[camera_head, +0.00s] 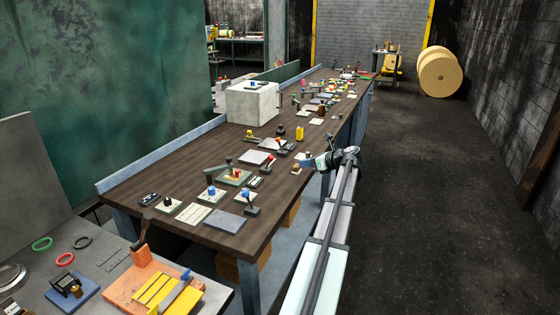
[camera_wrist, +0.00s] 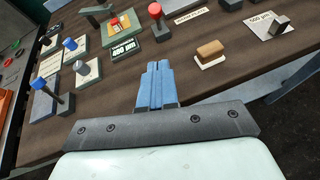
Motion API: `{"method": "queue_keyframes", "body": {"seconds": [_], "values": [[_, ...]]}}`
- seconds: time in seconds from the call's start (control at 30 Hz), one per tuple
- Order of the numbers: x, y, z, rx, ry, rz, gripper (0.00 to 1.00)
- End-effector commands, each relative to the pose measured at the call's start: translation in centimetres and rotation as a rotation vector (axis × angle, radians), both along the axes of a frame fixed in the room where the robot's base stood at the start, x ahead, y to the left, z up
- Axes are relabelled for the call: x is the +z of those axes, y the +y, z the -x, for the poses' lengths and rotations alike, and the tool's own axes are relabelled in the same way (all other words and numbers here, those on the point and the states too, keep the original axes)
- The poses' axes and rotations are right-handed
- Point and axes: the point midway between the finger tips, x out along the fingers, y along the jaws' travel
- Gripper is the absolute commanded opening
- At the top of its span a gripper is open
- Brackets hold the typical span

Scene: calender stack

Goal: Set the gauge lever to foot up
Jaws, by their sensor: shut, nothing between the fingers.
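My gripper shows in the wrist view with its blue fingers (camera_wrist: 155,88) together and empty, above the dark wooden bench. In the head view my gripper (camera_head: 307,164) is at the bench's right edge. A lever with a red knob (camera_wrist: 155,9) stands upright beyond the fingertips; it also shows in the head view (camera_head: 269,158). Beside it is a green plate (camera_wrist: 133,22) with a dark arm over red and yellow pieces, also in the head view (camera_head: 237,182). I cannot tell for certain which lever is the gauge lever. The fingers appear apart from these things.
A brown block on a white base (camera_wrist: 209,53) lies right of the fingers. Blue-topped posts (camera_wrist: 81,67) stand at left. A small lettered plate (camera_wrist: 124,49) lies near the green plate. A large pale box (camera_head: 253,103) stands farther along the bench. The aisle at right is clear.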

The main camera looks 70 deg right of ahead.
Motion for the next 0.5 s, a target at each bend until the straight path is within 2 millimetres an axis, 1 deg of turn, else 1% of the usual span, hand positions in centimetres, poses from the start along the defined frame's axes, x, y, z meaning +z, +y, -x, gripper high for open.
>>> {"method": "queue_keyframes", "body": {"seconds": [0.3, 0.37, 0.5], "values": [[-0.1, -0.1, -0.2, 0.001, 0.0, 0.002, 0.0], [-0.2, -0.1, -0.6, 0.001, 0.0, 0.002, 0.0], [-0.8, -0.5, -1.9, 0.001, 0.001, 0.003, 0.0]]}}
